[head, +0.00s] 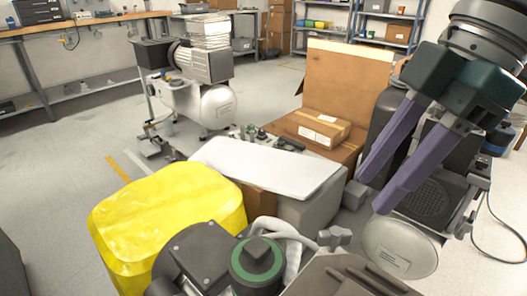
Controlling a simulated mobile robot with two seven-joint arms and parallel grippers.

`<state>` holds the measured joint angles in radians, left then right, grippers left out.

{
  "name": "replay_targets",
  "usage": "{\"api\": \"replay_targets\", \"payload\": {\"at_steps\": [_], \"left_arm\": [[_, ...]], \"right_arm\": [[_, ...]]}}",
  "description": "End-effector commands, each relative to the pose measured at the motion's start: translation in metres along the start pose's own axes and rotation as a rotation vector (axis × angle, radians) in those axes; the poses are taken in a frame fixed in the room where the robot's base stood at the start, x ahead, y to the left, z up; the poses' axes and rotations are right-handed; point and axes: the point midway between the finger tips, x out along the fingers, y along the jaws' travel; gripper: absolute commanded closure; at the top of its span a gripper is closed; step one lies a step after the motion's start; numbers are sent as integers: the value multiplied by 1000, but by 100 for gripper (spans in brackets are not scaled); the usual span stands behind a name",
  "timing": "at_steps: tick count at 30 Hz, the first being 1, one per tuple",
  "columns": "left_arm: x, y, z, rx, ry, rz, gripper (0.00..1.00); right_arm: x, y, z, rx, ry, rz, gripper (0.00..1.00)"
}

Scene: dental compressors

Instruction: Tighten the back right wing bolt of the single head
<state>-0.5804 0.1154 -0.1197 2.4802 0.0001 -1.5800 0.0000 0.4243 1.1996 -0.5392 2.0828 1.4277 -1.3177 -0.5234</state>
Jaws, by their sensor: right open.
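My right gripper (374,194) comes in from the upper right. Its two long purple fingers point down and left, spread apart with nothing between them. A grey wing-shaped bolt or knob (335,238) stands near the bottom centre, below and left of the fingertips and apart from them. Beside it is a dark compressor head (195,255) with a round cap ringed in green (262,275), cut off by the bottom edge. I cannot tell for certain whether this is the single head or which of its bolts the grey one is. My left gripper is out of view.
A yellow rounded container (165,215) stands at the lower left. A white-topped box (270,165) and an open cardboard box (345,80) fill the middle. A compressor's white tank (400,245) lies below my right gripper. Another compressor (205,65) stands behind. Floor is clear at left.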

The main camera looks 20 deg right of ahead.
Motion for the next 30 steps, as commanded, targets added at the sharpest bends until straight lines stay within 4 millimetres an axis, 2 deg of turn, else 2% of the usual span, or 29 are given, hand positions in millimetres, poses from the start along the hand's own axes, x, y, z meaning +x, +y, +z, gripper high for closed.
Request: {"api": "replay_targets", "payload": {"at_steps": [1, 6, 12, 23, 30], "left_arm": [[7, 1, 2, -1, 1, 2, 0], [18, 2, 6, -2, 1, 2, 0], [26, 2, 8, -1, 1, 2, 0], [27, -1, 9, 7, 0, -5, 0], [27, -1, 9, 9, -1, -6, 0]], "right_arm": [[14, -1, 1, 0, 3, -3, 56], [48, -1, 1, 0, 3, -3, 56], [72, 0, 0, 0, 1, -1, 56], [78, 0, 0, -1, -1, 0, 56], [77, 0, 0, -1, -1, 0, 82]]}}
